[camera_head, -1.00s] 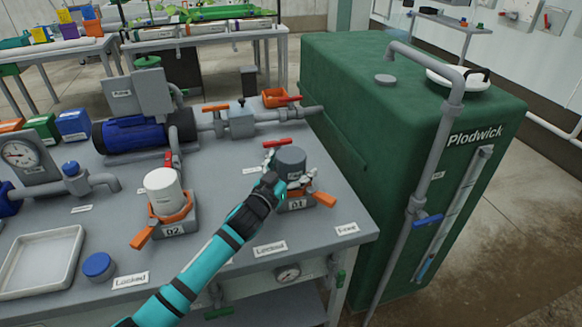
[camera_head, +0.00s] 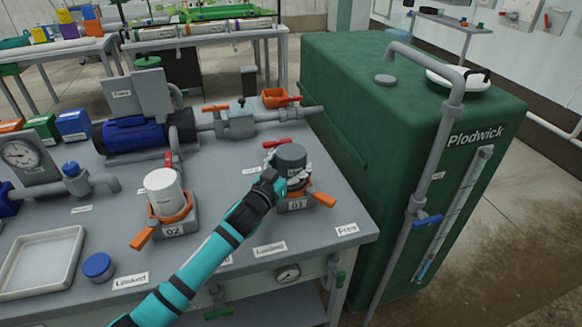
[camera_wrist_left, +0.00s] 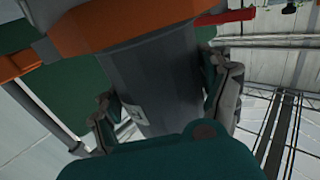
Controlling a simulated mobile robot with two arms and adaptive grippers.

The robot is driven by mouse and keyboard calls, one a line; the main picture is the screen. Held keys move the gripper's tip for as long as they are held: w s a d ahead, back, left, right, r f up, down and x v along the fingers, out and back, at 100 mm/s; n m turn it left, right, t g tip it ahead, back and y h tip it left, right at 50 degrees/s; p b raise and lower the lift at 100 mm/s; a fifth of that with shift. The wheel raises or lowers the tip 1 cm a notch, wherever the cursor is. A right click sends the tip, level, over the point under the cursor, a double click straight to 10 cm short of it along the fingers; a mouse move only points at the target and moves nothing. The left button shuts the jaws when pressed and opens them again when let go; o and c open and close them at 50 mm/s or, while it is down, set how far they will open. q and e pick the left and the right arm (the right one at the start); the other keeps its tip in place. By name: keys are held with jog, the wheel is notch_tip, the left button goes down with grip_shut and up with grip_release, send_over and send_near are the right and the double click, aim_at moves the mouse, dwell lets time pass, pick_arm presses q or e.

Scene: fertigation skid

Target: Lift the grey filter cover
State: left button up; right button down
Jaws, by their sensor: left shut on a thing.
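The grey filter cover (camera_head: 291,158) stands upright on the filter base marked 01 (camera_head: 297,203), at the right front of the bench. My left gripper (camera_head: 286,173) is shut on the cover, with its fingers around the cover's sides. In the left wrist view the grey cover (camera_wrist_left: 155,85) lies between the two fingers. An orange ring with a handle (camera_head: 323,200) sits at the foot of the cover, and its handle points to the front right. The far side of the cover is hidden. My right gripper is not in view.
A white filter cover (camera_head: 163,190) stands on base 02 to the left. A red-handled valve (camera_head: 277,143) is just behind the grey cover. A large green tank (camera_head: 400,150) stands right of the bench. A tray (camera_head: 70,245) and a blue cap (camera_head: 98,266) lie at front left.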

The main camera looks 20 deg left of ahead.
pick_arm(q)
notch_tip(320, 180, up, 9)
jog(key=shift+r+p, duration=0.15)
jog(key=shift+p, duration=0.5)
jog(key=shift+r+p, duration=0.6)
jog(key=shift+p, duration=0.05)
jog(key=shift+f, duration=0.1)
